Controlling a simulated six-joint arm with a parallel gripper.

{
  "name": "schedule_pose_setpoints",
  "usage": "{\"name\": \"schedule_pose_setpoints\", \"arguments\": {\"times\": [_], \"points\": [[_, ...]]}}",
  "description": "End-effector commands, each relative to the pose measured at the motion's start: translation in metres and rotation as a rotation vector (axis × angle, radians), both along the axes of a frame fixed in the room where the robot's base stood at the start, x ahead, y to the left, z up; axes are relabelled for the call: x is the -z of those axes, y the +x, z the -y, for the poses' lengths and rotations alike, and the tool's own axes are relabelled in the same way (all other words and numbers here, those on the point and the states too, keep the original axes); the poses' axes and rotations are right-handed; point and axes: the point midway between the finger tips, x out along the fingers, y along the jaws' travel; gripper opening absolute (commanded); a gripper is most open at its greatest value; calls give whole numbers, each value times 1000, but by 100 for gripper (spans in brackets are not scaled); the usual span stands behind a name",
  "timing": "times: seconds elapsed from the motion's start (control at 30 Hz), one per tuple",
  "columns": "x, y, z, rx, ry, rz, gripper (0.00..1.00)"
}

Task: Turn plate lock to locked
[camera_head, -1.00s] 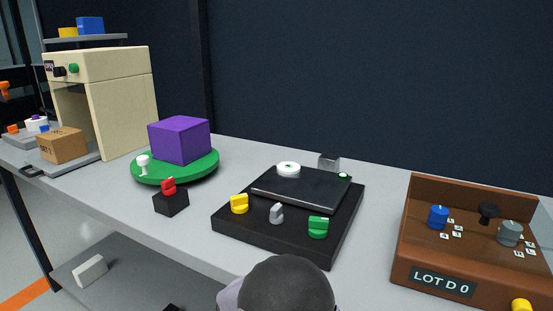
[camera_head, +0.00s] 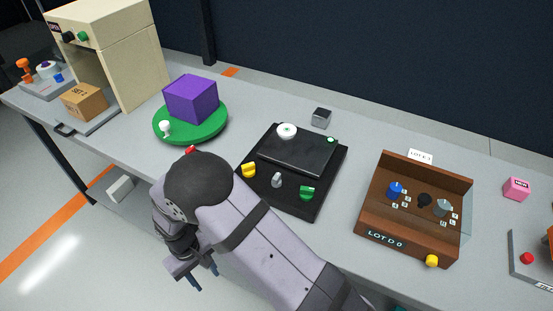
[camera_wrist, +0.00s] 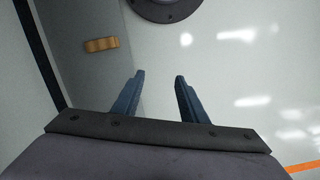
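A red knob (camera_head: 190,149) shows just above my arm, beside the green round plate (camera_head: 215,132); its black block is hidden by my arm now. The green plate carries a purple box (camera_head: 190,98) and a small white knob (camera_head: 165,127). No label shows which control is the plate lock. My gripper (camera_head: 204,278) hangs beyond the table's front edge, below and apart from the red knob. In the wrist view my gripper (camera_wrist: 159,77) has its two fingers spread with nothing between them.
A black box (camera_head: 300,153) with yellow, grey and green knobs stands right of my arm. A brown tray (camera_head: 400,237) lies further right. A cream machine (camera_head: 125,55) and a cardboard box (camera_head: 84,101) stand at the left. Open floor lies in front of the table.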

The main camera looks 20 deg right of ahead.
Motion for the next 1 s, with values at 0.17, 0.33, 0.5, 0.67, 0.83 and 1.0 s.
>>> {"name": "schedule_pose_setpoints", "arguments": {"times": [0.17,0.33,0.5,0.67,0.83,1.0], "points": [[-119,94,-58,-125,180,246,39],[-205,152,-89,-216,276,427,39],[-289,199,-86,-284,313,573,39],[-329,219,-5,-314,238,593,39],[-368,217,95,-340,144,567,39],[-365,161,175,-334,91,358,39]]}}
